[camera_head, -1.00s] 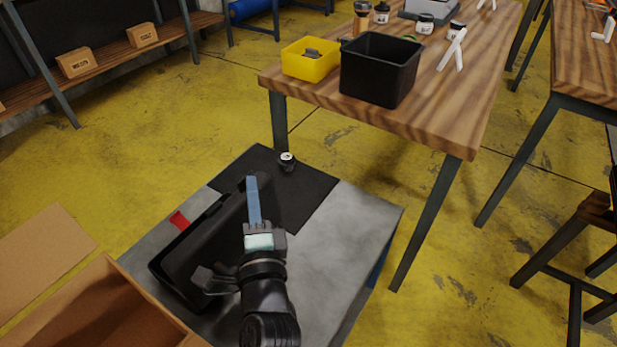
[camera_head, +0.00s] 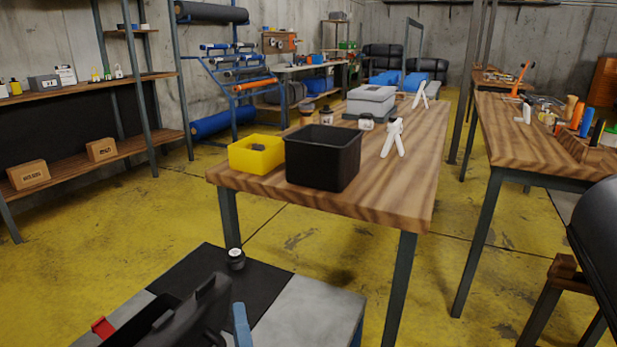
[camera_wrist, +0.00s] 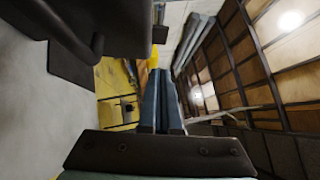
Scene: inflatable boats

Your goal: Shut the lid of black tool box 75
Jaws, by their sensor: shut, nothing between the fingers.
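The black tool box (camera_head: 190,318) is at the bottom left of the head view, cut off by the lower edge. A raised black part of it with a handle-like shape stands up; how far the lid is open cannot be told. A red piece (camera_head: 103,327) shows at its left. My gripper (camera_head: 241,318) is just right of the box, with only its blue fingers in view. In the wrist view the gripper (camera_wrist: 161,80) is shut and empty. A large black surface (camera_wrist: 112,25), probably the tool box, lies close at its upper left.
The box sits on a grey platform (camera_head: 310,310) with a dark mat (camera_head: 262,285) and a small black round object (camera_head: 236,259). A wooden table (camera_head: 400,200) beyond holds a black bin (camera_head: 322,160) and a yellow bin (camera_head: 256,153). Yellow floor is clear at left.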

